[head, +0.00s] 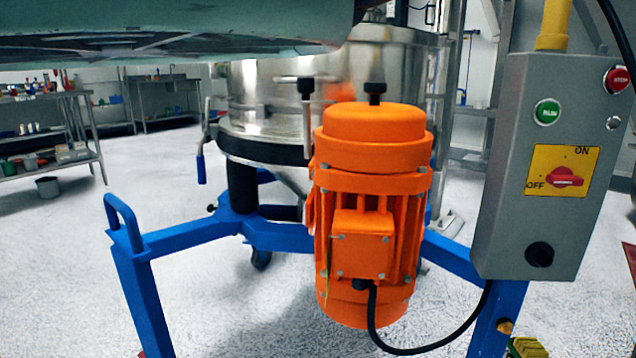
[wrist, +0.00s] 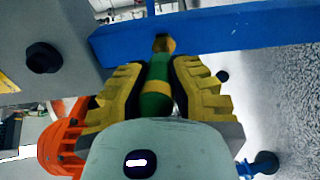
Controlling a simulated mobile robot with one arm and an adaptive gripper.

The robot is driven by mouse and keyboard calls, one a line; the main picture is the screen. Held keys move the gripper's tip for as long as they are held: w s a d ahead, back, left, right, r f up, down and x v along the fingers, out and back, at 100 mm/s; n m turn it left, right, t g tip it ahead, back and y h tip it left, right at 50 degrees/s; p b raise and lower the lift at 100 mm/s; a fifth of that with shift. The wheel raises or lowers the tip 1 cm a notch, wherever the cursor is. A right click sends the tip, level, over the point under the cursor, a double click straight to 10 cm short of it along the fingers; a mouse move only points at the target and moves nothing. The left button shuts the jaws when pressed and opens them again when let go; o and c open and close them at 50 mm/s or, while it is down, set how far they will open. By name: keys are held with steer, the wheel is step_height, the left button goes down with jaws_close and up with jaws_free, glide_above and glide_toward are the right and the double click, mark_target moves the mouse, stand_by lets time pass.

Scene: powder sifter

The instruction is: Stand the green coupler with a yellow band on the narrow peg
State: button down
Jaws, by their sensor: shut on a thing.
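The green coupler with a yellow band (wrist: 156,88) is between the yellow fingers of my gripper (wrist: 158,70), which is shut on it. Its far end points at a small brass-coloured piece (wrist: 163,43) on the blue beam (wrist: 235,30). I cannot tell whether they touch. In the head view the brass-coloured piece also shows on the blue leg (head: 506,326), and part of my gripper (head: 525,347) shows at the bottom edge. I cannot make out for certain which part is the narrow peg.
A grey control box (head: 545,160) with buttons and a switch hangs just above the blue leg. An orange motor (head: 372,210) with a black cable (head: 430,350) stands to its left. A steel sifter drum (head: 270,105) is behind. Open floor lies at left.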

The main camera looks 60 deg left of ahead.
steer(key=shift+s+d, duration=0.45)
steer(key=shift+d, duration=0.05)
steer(key=w+d+r+m+t+h+p, duration=0.25)
steer(key=d+r+h+p, duration=0.2)
steer(key=r+p, duration=1.4)
steer(key=w+d+r+m+t+h+p, duration=0.25)
steer(key=d+r+m+h+p, duration=0.2)
steer(key=r+p, duration=1.4)
steer(key=w+d+r+m+t+h+p, duration=0.1)
steer(key=w+d+r+m+h+p, duration=0.4)
steer(key=r+p, duration=1.35)
steer(key=s+r+p, duration=0.3)
steer(key=r+p, duration=0.8)
steer(key=r, duration=0.1)
steer(key=s+r+n+p, duration=0.1)
steer(key=s+r+p, duration=0.2)
steer(key=r+p, duration=0.8)
steer(key=s+r+n+p, duration=0.1)
steer(key=s+r+p, duration=0.2)
steer(key=r+p, duration=0.8)
step_height(320, 180, up, 3)
steer(key=shift+s+d+r+y, duration=0.1)
steer(key=shift+s+d+y, duration=0.2)
steer(key=shift+d, duration=0.15)
